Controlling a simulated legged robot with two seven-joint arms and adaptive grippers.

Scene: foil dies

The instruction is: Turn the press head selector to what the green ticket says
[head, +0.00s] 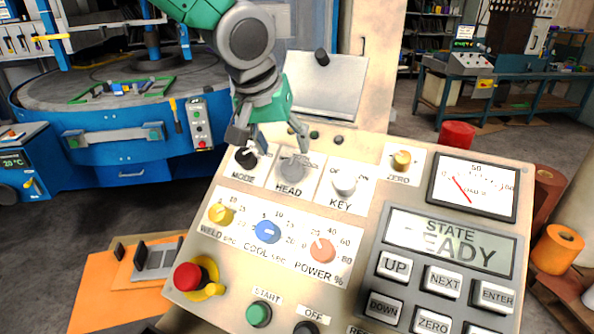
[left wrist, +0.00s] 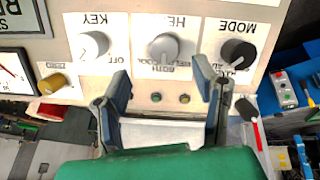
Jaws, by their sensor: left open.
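The grey HEAD selector knob (head: 293,168) sits on a white plate in the panel's top row, between the black MODE knob (head: 246,157) and the light KEY knob (head: 344,184). My left gripper (head: 270,137) is open and empty over the panel's upper edge, just behind the HEAD knob. In the left wrist view, which is upside down, the HEAD knob (left wrist: 163,48) stands beyond and between the spread fingertips (left wrist: 163,82), apart from them. Small position labels near the knob include one that seems to read BOTH; its setting is unclear. I cannot make out a green ticket.
Yellow WELD (head: 221,213), blue COOL (head: 268,232) and orange POWER (head: 322,250) knobs fill the row below. A red stop button (head: 188,277) and green START button (head: 259,313) are at the front. The display (head: 450,240) shows STATE READY. A pale plate (head: 325,88) stands behind the panel.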

